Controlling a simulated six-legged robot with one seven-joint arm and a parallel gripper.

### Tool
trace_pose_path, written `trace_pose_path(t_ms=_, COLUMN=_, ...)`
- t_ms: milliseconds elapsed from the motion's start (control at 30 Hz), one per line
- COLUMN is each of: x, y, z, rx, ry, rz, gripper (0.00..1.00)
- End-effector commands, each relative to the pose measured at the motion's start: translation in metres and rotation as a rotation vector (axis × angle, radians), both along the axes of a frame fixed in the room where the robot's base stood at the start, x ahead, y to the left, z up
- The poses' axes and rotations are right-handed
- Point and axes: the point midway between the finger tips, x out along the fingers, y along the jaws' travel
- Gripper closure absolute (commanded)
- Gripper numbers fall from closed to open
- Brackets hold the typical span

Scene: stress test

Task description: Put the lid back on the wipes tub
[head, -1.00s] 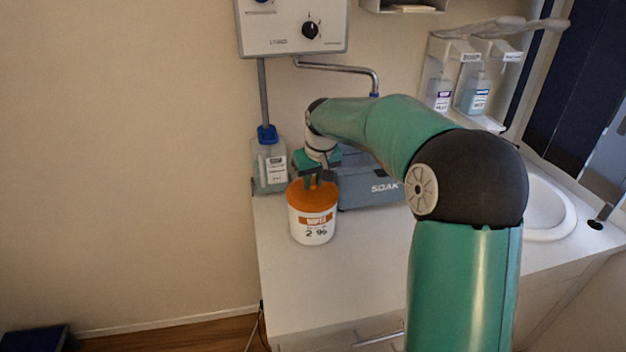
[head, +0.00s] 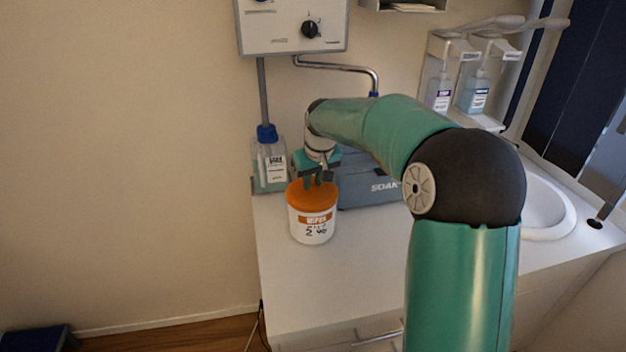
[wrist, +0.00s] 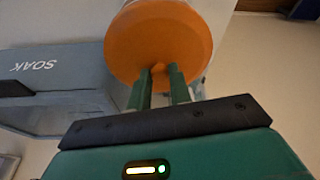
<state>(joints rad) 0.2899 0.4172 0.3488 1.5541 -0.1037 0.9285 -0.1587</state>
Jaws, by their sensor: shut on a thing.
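The white wipes tub (head: 312,226) stands upright near the left end of the counter, with an orange and black label. The orange lid (head: 310,193) is at the tub's mouth and looks level; I cannot tell whether it is pressed fully home. My gripper (head: 318,180) is above the lid, pointing down. The tub is mostly hidden behind the lid there.
A grey-blue SOAK box (head: 370,187) stands just behind and right of the tub. A clear bottle (head: 270,168) stands behind left, by the wall. A sink (head: 545,207) is at the right. The counter (head: 330,285) in front is clear.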

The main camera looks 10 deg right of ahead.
Motion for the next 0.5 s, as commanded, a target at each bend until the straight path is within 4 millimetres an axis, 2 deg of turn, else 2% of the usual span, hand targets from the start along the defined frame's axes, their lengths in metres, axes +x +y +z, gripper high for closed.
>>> trace_pose_path(t_ms=400, x=0.0002, y=0.0002, z=-0.0001, rx=0.000, ry=-0.001, rz=0.000, gripper=1.00)
trace_pose_path(t_ms=433, x=0.0002, y=0.0002, z=-0.0001, rx=0.000, ry=-0.001, rz=0.000, gripper=0.74)
trace_pose_path(t_ms=500, x=0.0002, y=0.0001, z=-0.0001, rx=0.000, ry=-0.001, rz=0.000, gripper=0.60)
